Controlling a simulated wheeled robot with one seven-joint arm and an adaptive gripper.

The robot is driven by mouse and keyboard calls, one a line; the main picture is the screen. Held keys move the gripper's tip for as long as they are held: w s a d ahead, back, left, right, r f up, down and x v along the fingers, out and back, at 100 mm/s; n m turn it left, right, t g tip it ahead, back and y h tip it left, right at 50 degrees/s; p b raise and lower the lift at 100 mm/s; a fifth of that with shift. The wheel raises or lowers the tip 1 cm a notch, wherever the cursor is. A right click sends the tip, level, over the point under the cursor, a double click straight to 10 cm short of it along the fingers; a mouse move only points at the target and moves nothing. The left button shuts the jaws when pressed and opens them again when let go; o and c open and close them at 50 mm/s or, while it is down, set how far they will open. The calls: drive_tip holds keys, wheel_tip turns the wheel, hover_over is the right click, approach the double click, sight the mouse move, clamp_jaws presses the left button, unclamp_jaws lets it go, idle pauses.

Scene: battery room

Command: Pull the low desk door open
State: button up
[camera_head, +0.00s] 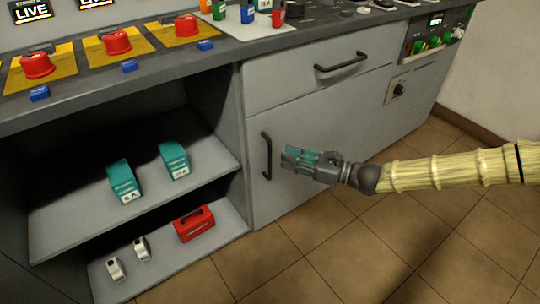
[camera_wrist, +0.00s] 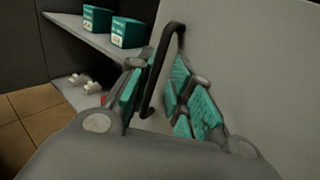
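The low desk door (camera_head: 340,110) is a flat grey panel below a drawer and looks closed. Its black vertical bar handle (camera_head: 267,156) is near the door's left edge. My gripper (camera_head: 287,158) points left at the handle, just to its right in the head view. In the wrist view my gripper (camera_wrist: 158,97) is open, with teal pads on both fingers. The handle (camera_wrist: 160,70) shows upright between the two fingers there, nearer the left one. I see no finger closed on it, and whether one touches it I cannot tell.
Left of the door are open shelves (camera_head: 75,215) with two teal boxes (camera_head: 174,160), a red box (camera_head: 194,224) and two small white devices (camera_head: 115,268). Above the door is a drawer with a black handle (camera_head: 341,61). The tiled floor (camera_head: 350,240) in front is clear.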

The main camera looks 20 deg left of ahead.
drive_tip(key=shift+w+a+b, duration=0.15)
drive_tip(key=shift+a+b, duration=0.3)
drive_tip(key=shift+a, duration=1.3)
drive_tip(key=shift+w+a+b, duration=0.1)
drive_tip(key=shift+a+b, duration=0.35)
drive_tip(key=shift+a, duration=1.25)
clamp_jaws()
